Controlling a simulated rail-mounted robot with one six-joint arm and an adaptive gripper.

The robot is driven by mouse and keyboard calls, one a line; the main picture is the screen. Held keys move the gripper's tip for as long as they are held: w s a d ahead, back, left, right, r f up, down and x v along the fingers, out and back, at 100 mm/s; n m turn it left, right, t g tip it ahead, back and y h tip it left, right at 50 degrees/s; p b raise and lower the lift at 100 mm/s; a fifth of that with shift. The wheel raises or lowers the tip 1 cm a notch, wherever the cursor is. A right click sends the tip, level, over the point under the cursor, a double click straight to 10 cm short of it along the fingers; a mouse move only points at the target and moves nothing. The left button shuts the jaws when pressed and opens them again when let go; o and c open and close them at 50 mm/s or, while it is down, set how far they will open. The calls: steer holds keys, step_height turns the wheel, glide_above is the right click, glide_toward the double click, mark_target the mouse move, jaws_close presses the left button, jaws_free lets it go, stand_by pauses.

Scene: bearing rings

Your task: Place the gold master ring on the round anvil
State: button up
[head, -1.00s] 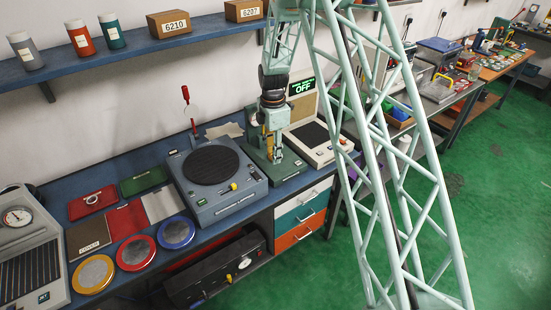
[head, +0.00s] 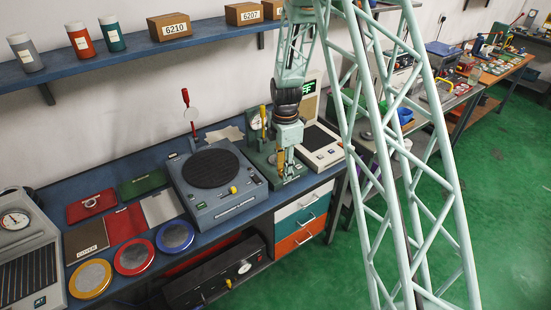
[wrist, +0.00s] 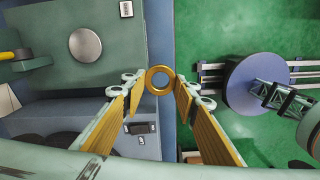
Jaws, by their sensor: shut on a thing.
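The gold master ring (wrist: 160,92) is pinched between the fingertips of my gripper (wrist: 160,84) in the wrist view. I cannot make the ring out in the head view, where my gripper (head: 281,172) points down over the green gauge stand (head: 265,159). The round anvil looks like the bare silver-grey disc (wrist: 85,45) on the stand's green base in the wrist view. It lies left of and above the ring there, apart from it. My arm hides the anvil in the head view. The wrist view does not show the ring's height clearly.
A yellow handle (wrist: 14,55) reaches in near the anvil. The stand's dial (head: 256,123) rises beside my wrist. A grey turntable unit (head: 243,200) stands to the left and a cream instrument (head: 322,150) to the right. The bench's front edge is close.

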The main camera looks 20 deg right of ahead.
steer(key=w, duration=0.5)
steer(key=w+f, duration=0.1)
steer(key=w, duration=0.4)
steer(key=w+d+p, duration=0.1)
steer(key=w, duration=0.4)
steer(key=shift+d+f, duration=0.1)
steer(key=shift+f, duration=0.1)
steer(key=shift+w, duration=0.2)
steer(key=shift+w, duration=0.2)
steer(key=shift+f, duration=1.8)
steer(key=shift+f, duration=0.1)
steer(key=o, duration=0.5)
steer(key=shift+f, duration=0.1)
steer(key=shift+c, duration=0.2)
steer(key=o, duration=0.5)
steer(key=shift+c, duration=0.2)
